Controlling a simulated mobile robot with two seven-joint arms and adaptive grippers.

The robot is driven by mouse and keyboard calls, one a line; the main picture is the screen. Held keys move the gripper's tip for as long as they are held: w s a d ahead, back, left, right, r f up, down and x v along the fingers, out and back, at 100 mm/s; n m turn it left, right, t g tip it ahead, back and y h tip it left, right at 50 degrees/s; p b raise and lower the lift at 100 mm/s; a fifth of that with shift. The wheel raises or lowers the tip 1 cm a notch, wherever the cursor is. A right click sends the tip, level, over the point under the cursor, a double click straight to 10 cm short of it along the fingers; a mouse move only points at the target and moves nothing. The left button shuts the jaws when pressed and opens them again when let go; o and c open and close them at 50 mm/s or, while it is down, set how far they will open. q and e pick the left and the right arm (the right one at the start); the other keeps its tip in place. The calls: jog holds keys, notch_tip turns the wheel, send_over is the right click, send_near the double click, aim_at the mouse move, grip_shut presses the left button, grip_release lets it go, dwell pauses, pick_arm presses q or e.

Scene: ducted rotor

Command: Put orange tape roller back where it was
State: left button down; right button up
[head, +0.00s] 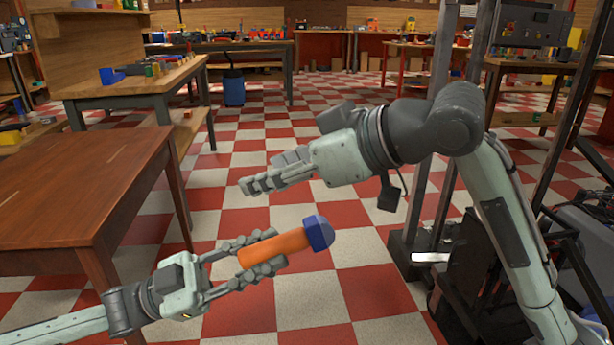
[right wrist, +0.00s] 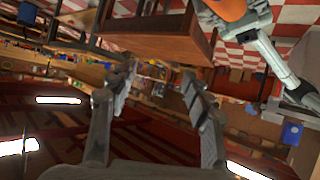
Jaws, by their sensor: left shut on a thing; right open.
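The orange tape roller (head: 275,249) has an orange cylindrical body and a dark blue rounded end (head: 318,233). My left gripper (head: 262,257) is shut around its orange body, with the blue end pointing right and slightly up. It is held in the air over the checkered floor. Part of the orange body also shows at the top of the right wrist view (right wrist: 228,8). My right gripper (head: 262,184) is above and apart from the roller in the head view, and its fingers are spread and empty in the right wrist view (right wrist: 158,88).
A bare brown wooden table (head: 85,185) stands at the left. Behind it is a workbench (head: 140,80) with small items on it. A blue bin (head: 233,87) stands on the floor further back. A dark metal frame (head: 440,130) stands at the right. Checkered floor lies open in the middle.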

jog(key=s+a+r+n+g+h, duration=0.1)
jog(key=s+a+n+g+h, duration=0.1)
jog(key=s+n, duration=0.15)
jog(key=n+h, duration=0.6)
jog(key=h, duration=0.1)
send_near(297, 231)
jog(key=shift+g, duration=0.3)
jog(key=x, duration=1.1)
jog(key=shift+w, duration=0.25)
